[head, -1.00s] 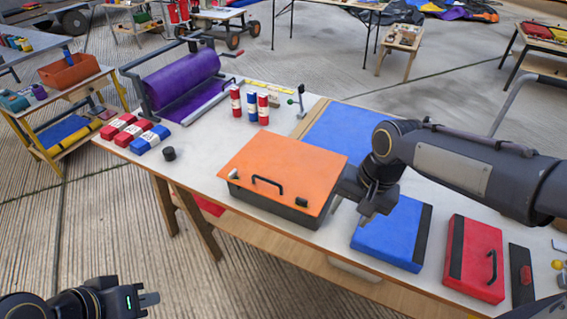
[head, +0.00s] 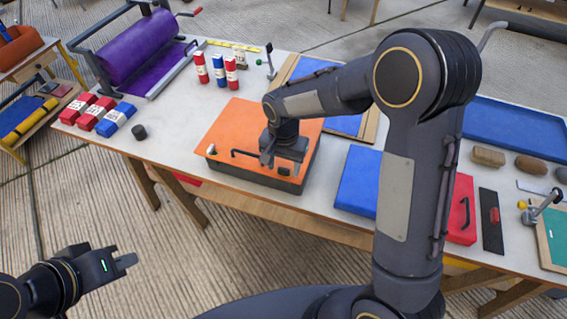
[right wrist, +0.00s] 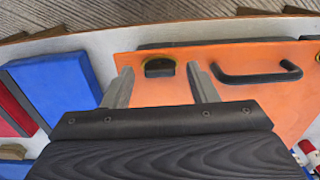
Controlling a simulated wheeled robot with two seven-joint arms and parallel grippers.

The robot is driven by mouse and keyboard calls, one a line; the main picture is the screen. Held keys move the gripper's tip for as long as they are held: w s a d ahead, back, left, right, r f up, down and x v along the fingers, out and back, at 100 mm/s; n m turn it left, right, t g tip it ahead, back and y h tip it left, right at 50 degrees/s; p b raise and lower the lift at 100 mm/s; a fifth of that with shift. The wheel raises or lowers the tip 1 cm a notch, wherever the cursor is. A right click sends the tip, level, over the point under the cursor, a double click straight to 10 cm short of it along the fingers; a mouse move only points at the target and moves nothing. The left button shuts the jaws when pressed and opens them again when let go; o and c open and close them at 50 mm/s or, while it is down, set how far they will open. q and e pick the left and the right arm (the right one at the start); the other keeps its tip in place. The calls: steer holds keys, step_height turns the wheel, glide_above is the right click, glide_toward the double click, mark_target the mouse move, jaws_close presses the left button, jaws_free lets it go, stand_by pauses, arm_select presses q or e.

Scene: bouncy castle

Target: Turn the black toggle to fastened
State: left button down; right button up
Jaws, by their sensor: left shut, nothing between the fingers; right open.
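The black toggle (head: 284,171) sits at the front right corner of the orange lid (head: 232,120) on a dark case. In the right wrist view the black toggle (right wrist: 159,68) shows in front of a brass-coloured ring, between the fingertips and apart from them. My right gripper (head: 282,162) is open above that corner, pointing down; it also shows in the right wrist view (right wrist: 158,75). A white toggle (head: 211,149) is at the lid's front left corner, with a black handle (head: 245,154) between. My left gripper (head: 125,257) is shut and empty, off the table's front.
A blue case (head: 358,182) and a red case (head: 461,210) lie right of the orange one, partly behind my right arm. Red and blue cylinders (head: 220,70) stand behind it. Red and blue blocks (head: 98,113) and a small black cylinder (head: 139,132) are left.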

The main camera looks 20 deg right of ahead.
steer(key=shift+f, duration=0.2)
steer(key=c, duration=1)
